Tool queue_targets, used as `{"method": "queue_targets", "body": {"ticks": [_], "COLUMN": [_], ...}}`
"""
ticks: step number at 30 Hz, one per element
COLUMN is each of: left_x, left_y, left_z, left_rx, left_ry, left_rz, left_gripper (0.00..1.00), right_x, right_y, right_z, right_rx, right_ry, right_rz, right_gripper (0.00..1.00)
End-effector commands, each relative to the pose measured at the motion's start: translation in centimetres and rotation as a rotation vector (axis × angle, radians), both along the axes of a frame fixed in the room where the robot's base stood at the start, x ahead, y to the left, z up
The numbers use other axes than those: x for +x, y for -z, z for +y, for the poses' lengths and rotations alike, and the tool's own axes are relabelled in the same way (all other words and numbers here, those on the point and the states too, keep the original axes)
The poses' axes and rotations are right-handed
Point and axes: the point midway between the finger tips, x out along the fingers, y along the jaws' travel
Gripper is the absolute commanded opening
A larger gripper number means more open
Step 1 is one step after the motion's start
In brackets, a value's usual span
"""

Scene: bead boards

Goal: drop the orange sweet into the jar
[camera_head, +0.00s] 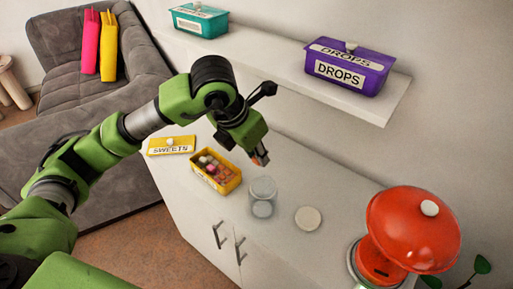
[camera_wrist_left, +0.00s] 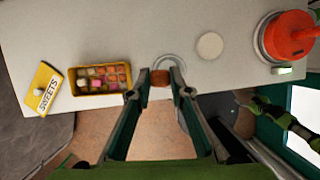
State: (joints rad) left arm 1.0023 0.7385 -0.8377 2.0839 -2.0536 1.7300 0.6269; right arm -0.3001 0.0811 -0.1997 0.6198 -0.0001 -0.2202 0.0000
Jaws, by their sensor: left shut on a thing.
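My left gripper (camera_wrist_left: 161,78) is shut on the orange sweet (camera_wrist_left: 160,76), which sits between its fingertips. In the head view the left gripper (camera_head: 262,158) points down, above the counter and over the clear jar (camera_head: 263,199). The jar stands upright on the counter and looks open at the top. In the left wrist view the jar's rim (camera_wrist_left: 168,57) shows just beyond the sweet, partly hidden by the fingers. Part of my right arm with its dark gripper end (camera_wrist_left: 252,105) seems to show at the right of the wrist view, too small to read.
A yellow box (camera_head: 232,185) of several sweets stands left of the jar, its SWEETS lid (camera_head: 160,150) beside it. A round pale lid (camera_head: 308,218) lies right of the jar. A red dispenser (camera_head: 410,228) stands farther right. A purple DROPS box (camera_head: 372,78) and teal box (camera_head: 196,22) sit on the shelf.

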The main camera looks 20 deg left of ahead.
Motion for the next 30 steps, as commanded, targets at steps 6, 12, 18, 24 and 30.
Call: {"method": "queue_targets", "body": {"ticks": [6, 12, 18, 24, 30], "left_x": [0.0, 0.0, 0.0, 0.0, -0.1], "left_y": [2.4, 2.6, 2.6, 2.6, 2.2], "left_z": [0.0, 0.0, 0.0, 0.0, 0.1], "left_rx": [0.0, 0.0, 0.0, 0.0, 0.0], "left_ry": [0.0, 0.001, 0.001, 0.001, 0.001], "left_rz": [0.001, 0.0, 0.0, 0.0, -0.002], "left_gripper": [0.11, 0.11, 0.39, 0.39, 0.39], "right_x": [0.0, 0.0, 0.0, 0.1, 0.2], "right_y": [1.1, 1.1, 1.1, 1.1, 1.1], "right_z": [0.7, 0.7, 0.5, 0.1, -0.3], "right_rx": [0.008, 0.007, 0.005, 0.001, -0.004], "right_ry": [-0.001, -0.001, 0.0, -0.001, 0.0], "right_rz": [0.0, 0.0, -0.001, -0.001, -0.002], "right_gripper": [0.65, 0.65, 0.65, 0.65, 0.65]}}
